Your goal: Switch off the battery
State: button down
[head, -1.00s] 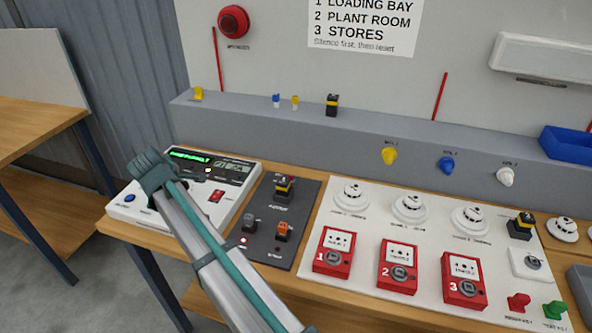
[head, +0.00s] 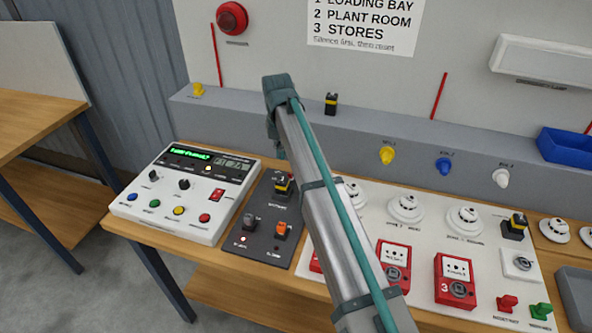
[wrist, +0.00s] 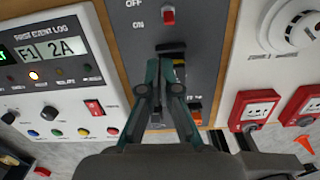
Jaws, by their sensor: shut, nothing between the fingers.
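The dark grey panel (head: 262,222) beside the white control box carries a black-and-yellow switch-like part (head: 284,184), a grey switch (head: 251,220) and an orange switch (head: 281,230). A small label sits below the black-and-yellow part, too small to read surely. My gripper (wrist: 162,66) is shut and empty, in front of the panel in the wrist view. Its fingers partly cover the black part and hide the panel below it. Contact cannot be told. My arm crosses the head view.
The white control box (head: 188,190) with a lit green display stands left. Red call points (head: 455,277) and white detectors (head: 464,219) are on a white board at right, partly behind my arm. A grey ledge (head: 330,135) runs behind. A blue bin (head: 565,145) is at far right.

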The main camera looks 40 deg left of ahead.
aim_at(290, 176)
jog(key=shift+w+d+r+n, duration=0.25)
jog(key=shift+w+d+n, duration=0.15)
jog(key=shift+w+d, duration=0.15)
notch_tip(290, 176, down, 10)
jog(key=p, duration=0.3)
jog(key=shift+w, duration=0.1)
dwell(0.4)
jog(key=shift+w+a+r+b, duration=0.25)
jog(key=shift+w+b, duration=0.05)
jog(key=shift+w, duration=0.25)
jog(key=shift+r, duration=0.15)
jog(key=shift+r+p, duration=0.5)
jog(key=shift+r, duration=0.2)
